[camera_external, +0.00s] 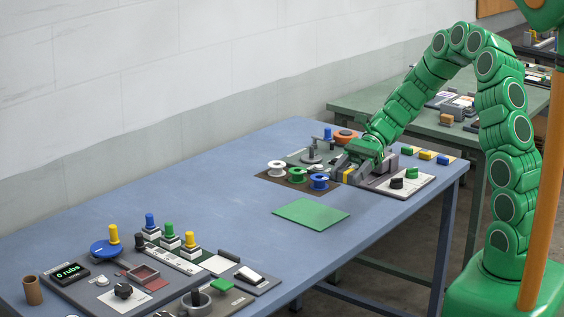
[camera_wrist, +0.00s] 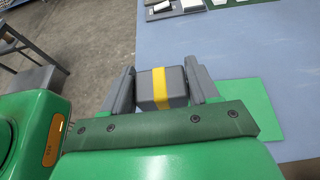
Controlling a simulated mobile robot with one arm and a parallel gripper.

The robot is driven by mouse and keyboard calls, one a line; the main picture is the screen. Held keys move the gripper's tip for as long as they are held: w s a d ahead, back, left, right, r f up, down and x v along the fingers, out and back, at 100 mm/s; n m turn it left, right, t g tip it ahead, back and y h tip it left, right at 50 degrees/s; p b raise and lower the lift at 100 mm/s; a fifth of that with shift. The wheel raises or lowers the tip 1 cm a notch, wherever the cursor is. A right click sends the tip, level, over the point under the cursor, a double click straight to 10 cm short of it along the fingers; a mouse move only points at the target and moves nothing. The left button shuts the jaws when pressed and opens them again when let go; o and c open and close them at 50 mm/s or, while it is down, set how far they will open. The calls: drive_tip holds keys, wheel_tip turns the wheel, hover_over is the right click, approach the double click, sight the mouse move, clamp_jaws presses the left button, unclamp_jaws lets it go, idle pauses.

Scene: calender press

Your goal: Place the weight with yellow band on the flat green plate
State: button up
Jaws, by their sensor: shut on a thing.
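The weight with the yellow band is a dark grey block with a yellow stripe (camera_wrist: 160,90); in the wrist view it sits between the fingers of my gripper (camera_wrist: 161,92), which is shut on it. In the external view my gripper (camera_external: 350,172) is beyond and to the right of the flat green plate (camera_external: 311,213), with a yellow patch of the weight (camera_external: 348,176) showing at the fingers. The plate lies bare on the blue table; part of it shows beyond the gripper in the wrist view (camera_wrist: 262,120). The gap under the weight is hard to judge.
White, green and blue spools (camera_external: 297,175) stand on a brown mat just left of my gripper. A panel with black and green knobs (camera_external: 405,185) is at its right. Control boards with coloured pegs (camera_external: 170,240) fill the near left. The table around the plate is clear.

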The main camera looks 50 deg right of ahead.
sight(311, 213)
drive_tip(key=w+f, duration=0.2)
drive_tip(key=w, duration=0.1)
drive_tip(key=w+f, duration=0.2)
drive_tip(key=w, duration=0.1)
drive_tip(key=w+f, duration=0.3)
drive_tip(key=shift+w+a, duration=0.35)
drive_tip(key=shift+a, duration=0.05)
drive_tip(key=shift+w+f, duration=0.75)
drive_tip(key=shift+f, duration=1.6)
drive_tip(key=shift+f, duration=0.15)
drive_tip(key=o, duration=1.4)
drive_tip(key=shift+o, duration=0.2)
